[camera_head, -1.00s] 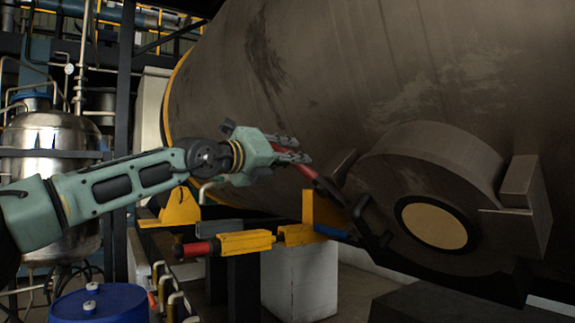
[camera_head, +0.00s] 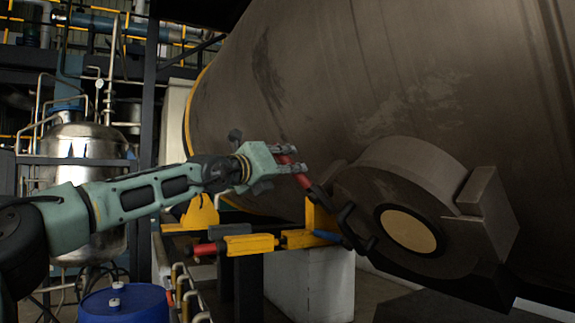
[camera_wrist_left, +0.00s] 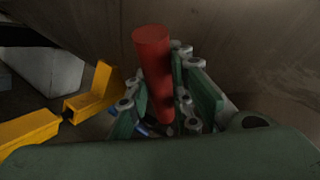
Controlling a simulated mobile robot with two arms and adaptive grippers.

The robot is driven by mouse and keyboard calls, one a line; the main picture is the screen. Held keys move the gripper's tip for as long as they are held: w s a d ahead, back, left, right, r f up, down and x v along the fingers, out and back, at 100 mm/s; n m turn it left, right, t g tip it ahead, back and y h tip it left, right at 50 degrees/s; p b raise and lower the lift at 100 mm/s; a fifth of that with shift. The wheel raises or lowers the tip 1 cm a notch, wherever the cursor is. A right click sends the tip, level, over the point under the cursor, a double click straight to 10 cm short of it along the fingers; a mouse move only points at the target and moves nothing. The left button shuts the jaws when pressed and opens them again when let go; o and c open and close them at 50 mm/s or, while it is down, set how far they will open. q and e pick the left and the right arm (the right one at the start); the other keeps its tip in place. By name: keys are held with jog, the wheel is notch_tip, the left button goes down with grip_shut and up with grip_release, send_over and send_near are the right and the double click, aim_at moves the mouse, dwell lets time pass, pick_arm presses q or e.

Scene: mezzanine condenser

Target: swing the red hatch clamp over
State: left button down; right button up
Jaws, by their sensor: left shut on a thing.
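The red hatch clamp (camera_head: 302,181) is a red bar with a black lower end that reaches towards the round hatch (camera_head: 372,205) with its tan centre disc. It tilts, with its upper end to the left. My left gripper (camera_head: 291,163) comes in from the left and is shut around the red bar. In the left wrist view the red bar (camera_wrist_left: 153,62) stands between the fingers, its round end free above them. The fingers hide part of its lower length. My right gripper is not in view.
A yellow bracket (camera_head: 318,219) and a yellow bar with a red end (camera_head: 248,244) lie just below the gripper. The large grey vessel (camera_head: 340,80) fills the space behind. A blue drum (camera_head: 125,305) stands at the lower left.

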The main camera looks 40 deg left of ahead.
pick_arm(q)
jog(key=c, duration=1.9)
grip_release()
jog(key=o, duration=0.3)
jog(key=shift+w+d, duration=0.1)
jog(key=shift+d, duration=0.05)
jog(key=shift+o, duration=0.2)
jog(key=shift+s, duration=0.7)
jog(key=s+f, duration=0.1)
jog(key=s, duration=0.9)
jog(key=shift+s+d+f, duration=0.2)
jog(key=shift+s, duration=0.15)
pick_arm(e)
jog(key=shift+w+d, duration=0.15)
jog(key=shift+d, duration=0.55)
